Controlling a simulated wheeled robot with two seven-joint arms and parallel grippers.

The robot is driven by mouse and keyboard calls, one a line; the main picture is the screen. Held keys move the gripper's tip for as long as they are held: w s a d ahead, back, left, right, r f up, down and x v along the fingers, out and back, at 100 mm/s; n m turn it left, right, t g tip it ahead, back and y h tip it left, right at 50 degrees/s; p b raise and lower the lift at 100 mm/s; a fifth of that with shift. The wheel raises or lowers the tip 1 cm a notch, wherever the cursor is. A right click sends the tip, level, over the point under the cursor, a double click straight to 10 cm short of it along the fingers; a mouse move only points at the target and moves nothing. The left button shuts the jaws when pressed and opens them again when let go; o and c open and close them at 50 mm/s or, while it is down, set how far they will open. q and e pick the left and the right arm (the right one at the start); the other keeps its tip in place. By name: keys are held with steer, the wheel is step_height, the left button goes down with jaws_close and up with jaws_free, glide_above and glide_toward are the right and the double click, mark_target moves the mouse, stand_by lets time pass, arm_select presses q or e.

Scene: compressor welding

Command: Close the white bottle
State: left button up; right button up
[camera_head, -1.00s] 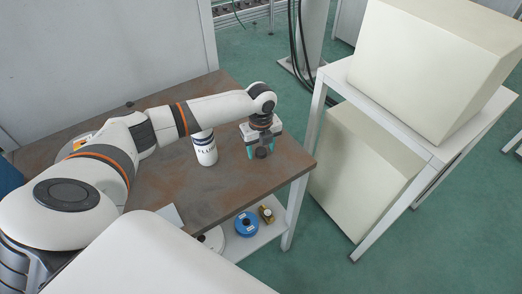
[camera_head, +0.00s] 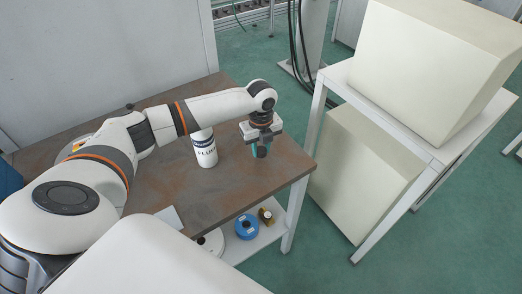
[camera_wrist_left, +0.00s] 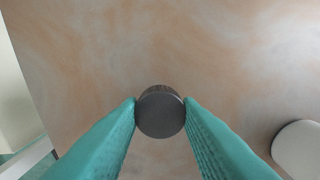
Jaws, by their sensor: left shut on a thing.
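The white bottle (camera_head: 205,150) stands upright on the brown table, with dark lettering on its side. Part of a white rounded shape, likely the bottle, shows at the right edge of the left wrist view (camera_wrist_left: 300,148). My left gripper (camera_head: 261,151) is to the right of the bottle, near the table's right end, pointing down. Its teal fingers are shut on a dark round cap (camera_wrist_left: 160,112), one finger on each side. My right gripper is not in view.
The brown table (camera_head: 190,205) has bare room around the bottle and its right edge is close to my gripper. A shelf below holds a blue spool (camera_head: 246,225). A white table (camera_head: 433,158) with a large box (camera_head: 425,65) stands at the right.

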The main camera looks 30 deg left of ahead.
mark_target(261, 149)
arm_select(q)
step_height(261, 149, up, 9)
steer(key=b, duration=0.1)
steer(key=shift+f, duration=0.15)
